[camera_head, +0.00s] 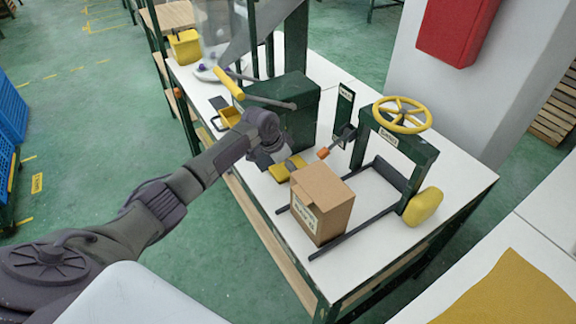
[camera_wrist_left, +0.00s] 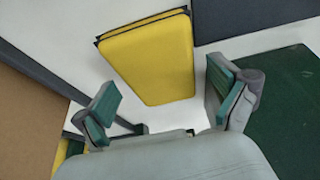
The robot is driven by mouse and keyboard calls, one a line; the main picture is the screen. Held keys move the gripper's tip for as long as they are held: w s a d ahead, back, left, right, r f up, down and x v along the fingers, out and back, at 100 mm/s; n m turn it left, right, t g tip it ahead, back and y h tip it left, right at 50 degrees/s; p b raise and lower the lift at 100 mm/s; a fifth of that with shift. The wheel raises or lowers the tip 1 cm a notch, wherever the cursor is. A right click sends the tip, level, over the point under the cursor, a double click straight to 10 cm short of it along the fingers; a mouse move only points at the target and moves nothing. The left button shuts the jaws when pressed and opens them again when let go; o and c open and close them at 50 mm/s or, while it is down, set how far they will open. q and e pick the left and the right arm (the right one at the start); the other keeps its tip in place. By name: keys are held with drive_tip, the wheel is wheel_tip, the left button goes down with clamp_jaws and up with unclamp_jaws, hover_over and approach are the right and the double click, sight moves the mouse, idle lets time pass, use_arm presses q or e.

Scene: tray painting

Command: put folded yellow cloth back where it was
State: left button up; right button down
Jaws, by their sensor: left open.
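A flat yellow pad with rounded corners and a dark layered edge, which looks like the folded yellow cloth (camera_wrist_left: 152,58), lies on the white tabletop in the left wrist view. It also shows in the head view (camera_head: 279,173), partly hidden by my left gripper (camera_head: 280,164). In the left wrist view my left gripper (camera_wrist_left: 163,92) is open, its two fingers apart, with the pad ahead between them. I cannot tell how high the fingers are above it. My right gripper is not in view.
A cardboard box (camera_head: 322,202) stands close to the right of the left gripper, on dark rails. A green press frame with a yellow handwheel (camera_head: 402,115) is behind it. A green machine block (camera_head: 290,100) stands behind the gripper. A larger yellow sheet (camera_head: 510,292) lies on the near-right table.

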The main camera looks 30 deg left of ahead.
use_arm(q)
drive_tip(key=shift+r, duration=0.25)
drive_tip(key=s+a, duration=0.2)
drive_tip(key=s, duration=0.1)
drive_tip(key=s+a, duration=0.2)
drive_tip(key=s, duration=0.2)
drive_tip(key=s+a+b, duration=0.1)
drive_tip(key=s+a, duration=0.1)
drive_tip(key=s, duration=0.1)
drive_tip(key=shift+s+a+r, duration=0.15)
drive_tip(key=shift+s+r, duration=0.15)
drive_tip(key=shift+s, duration=0.05)
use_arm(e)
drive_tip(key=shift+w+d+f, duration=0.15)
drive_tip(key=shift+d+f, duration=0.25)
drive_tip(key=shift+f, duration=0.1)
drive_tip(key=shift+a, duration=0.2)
